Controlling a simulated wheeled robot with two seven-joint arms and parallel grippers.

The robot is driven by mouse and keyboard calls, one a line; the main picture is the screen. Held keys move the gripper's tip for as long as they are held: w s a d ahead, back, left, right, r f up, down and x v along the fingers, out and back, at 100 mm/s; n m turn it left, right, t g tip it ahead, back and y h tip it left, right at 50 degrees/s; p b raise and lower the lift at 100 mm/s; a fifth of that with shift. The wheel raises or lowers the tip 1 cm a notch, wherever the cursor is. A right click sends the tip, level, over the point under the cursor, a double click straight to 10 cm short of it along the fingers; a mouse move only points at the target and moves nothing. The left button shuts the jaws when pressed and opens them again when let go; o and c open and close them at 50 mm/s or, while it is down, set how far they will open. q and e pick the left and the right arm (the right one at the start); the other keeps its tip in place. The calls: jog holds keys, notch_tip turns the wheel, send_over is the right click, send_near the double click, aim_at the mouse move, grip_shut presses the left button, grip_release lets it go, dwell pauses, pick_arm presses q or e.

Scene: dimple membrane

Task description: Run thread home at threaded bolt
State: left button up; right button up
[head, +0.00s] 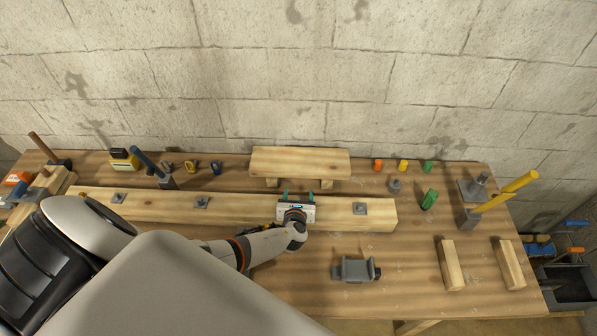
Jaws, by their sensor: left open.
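A long wooden beam (250,205) lies across the bench. Small grey square plates sit on it, one at the left end (119,198), one at mid-left (201,202) and one at the right (360,208). Each seems to carry a short stub; I cannot make out any thread. My left gripper (298,196) is over the beam, left of the right plate, with its two teal fingertips apart and nothing visible between them. Its body hides the beam there. A small grey nut-like piece (394,185) stands behind the beam's right end. My right gripper is out of view.
A raised wooden shelf (300,161) stands behind my gripper. A grey vise-like block (355,270) sits in front. Orange (378,165), yellow (403,165) and green (429,199) pieces stand right. Two wooden blocks (452,265) lie front right. The front middle bench (310,285) is mostly clear.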

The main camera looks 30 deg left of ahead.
pick_arm(q)
jog(key=shift+n+g+y, duration=0.5)
jog(key=shift+n+y, duration=0.1)
jog(key=shift+n, duration=0.1)
jog(key=n+g+y, duration=0.1)
jog(key=n+y+b, duration=0.1)
jog(key=n+g+b, duration=0.1)
jog(key=shift+s+a+f+g+y, duration=0.1)
jog(key=shift+s+f+g+y, duration=0.05)
jog(key=shift+f+g+y, duration=0.2)
jog(key=shift+s+a+r+n+g+y+b, duration=0.1)
jog(key=shift+r+n+g+y+b, duration=0.2)
jog(key=shift+n+g+y, duration=0.5)
jog(key=shift+a+h, duration=0.15)
jog(key=shift+h, duration=0.1)
jog(key=shift+s, duration=0.1)
